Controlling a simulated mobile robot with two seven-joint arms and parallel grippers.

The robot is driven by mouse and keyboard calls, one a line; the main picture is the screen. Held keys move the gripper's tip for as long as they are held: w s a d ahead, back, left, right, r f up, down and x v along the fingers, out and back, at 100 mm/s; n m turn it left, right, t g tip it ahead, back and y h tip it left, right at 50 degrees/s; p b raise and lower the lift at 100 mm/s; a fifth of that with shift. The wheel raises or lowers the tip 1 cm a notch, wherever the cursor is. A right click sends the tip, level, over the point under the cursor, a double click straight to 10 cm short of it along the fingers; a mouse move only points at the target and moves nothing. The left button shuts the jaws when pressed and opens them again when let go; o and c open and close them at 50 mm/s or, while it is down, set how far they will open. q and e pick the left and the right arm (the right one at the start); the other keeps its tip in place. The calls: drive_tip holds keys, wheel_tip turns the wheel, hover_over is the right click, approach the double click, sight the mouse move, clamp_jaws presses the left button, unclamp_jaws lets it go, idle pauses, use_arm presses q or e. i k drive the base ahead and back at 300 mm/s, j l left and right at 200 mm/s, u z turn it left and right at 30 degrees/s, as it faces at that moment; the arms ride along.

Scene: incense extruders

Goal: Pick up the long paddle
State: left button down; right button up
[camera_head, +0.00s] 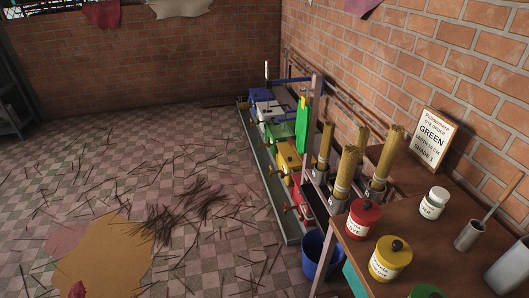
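I cannot tell for certain which thing is the long paddle. A long, flat green piece (303,126) with a yellow top hangs upright by the extruder row along the right wall. A thin stick (502,198) leans out of a grey metal cup (468,237) on the brown table at the right; its lower end is hidden in the cup. Neither of my grippers is in view.
Extruders in blue, white, green, yellow (288,157) and red stand in a long tray. Sticks litter the floor.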

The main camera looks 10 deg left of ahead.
sight(290, 139)
drive_tip(key=z, duration=0.95)
drive_tip(key=i+j+z, duration=0.15)
drive_tip(key=j+z, duration=0.3)
drive_tip(key=i+j+z, duration=0.1)
drive_tip(key=j+z, duration=0.8)
drive_tip(key=j, duration=0.35)
drive_tip(key=j+z, duration=0.1)
drive_tip(key=j, duration=0.35)
drive_tip(key=k+j+z, duration=0.15)
drive_tip(key=j, duration=0.35)
drive_tip(key=j+z, duration=0.1)
drive_tip(key=j, duration=0.35)
drive_tip(key=k+j+z, duration=0.1)
drive_tip(key=j, duration=0.35)
drive_tip(key=k+j, duration=0.1)
drive_tip(key=j, duration=0.25)
drive_tip(key=k+j, duration=0.1)
drive_tip(key=j, duration=0.3)
drive_tip(key=k+j, duration=0.1)
drive_tip(key=j, duration=0.25)
drive_tip(key=k+j, duration=0.1)
drive_tip(key=j, duration=0.65)
drive_tip(key=k+z, duration=0.05)
